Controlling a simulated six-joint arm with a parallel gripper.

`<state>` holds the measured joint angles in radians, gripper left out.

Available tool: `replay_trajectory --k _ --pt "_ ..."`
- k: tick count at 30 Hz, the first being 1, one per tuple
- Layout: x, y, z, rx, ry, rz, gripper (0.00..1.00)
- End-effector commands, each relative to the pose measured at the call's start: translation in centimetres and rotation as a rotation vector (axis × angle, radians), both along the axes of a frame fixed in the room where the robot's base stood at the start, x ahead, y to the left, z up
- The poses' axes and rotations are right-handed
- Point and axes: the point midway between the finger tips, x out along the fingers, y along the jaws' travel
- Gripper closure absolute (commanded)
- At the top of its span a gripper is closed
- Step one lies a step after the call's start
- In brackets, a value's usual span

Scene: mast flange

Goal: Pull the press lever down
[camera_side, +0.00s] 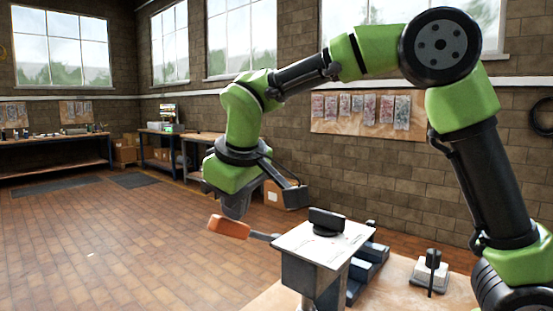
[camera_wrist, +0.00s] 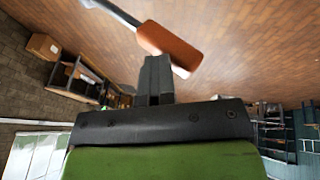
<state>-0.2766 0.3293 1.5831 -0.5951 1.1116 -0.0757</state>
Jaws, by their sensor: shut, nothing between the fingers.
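The press lever has an orange handle (camera_side: 229,227) on a grey shaft (camera_side: 262,236) that reaches out to the left from the press. The press (camera_side: 306,243) is a grey box with a white top plate and a black part on it. The lever lies nearly level. My gripper (camera_side: 236,213) points down just above the orange handle, fingers shut and empty. In the wrist view the closed fingers (camera_wrist: 156,62) end right beside the orange handle (camera_wrist: 169,45), and the shaft runs to the upper left. I cannot tell whether the fingertips touch the handle.
Dark grey stepped blocks (camera_side: 367,268) sit right of the press on the wooden bench (camera_side: 404,292). A pale block with a black upright part (camera_side: 430,272) stands farther right. The tiled floor left of the handle is open. Workbenches line the far walls.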

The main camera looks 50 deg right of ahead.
Motion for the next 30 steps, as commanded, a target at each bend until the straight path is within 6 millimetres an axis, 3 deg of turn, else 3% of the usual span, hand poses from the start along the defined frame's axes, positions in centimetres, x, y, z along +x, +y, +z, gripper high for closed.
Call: replay_trajectory --k 5,9,18,24,30 --pt "0.0 -0.6 1.2 0.006 0.0 -0.002 1.0" --pt "0.1 -2.4 3.8 0.004 -0.008 -0.006 1.0" --pt "-2.3 -0.3 9.9 0.002 -0.007 0.002 1.0" --pt "-3.1 0.2 11.9 0.0 -0.002 0.0 1.0" --pt "-3.4 0.3 12.5 0.0 -0.001 -0.001 1.0"
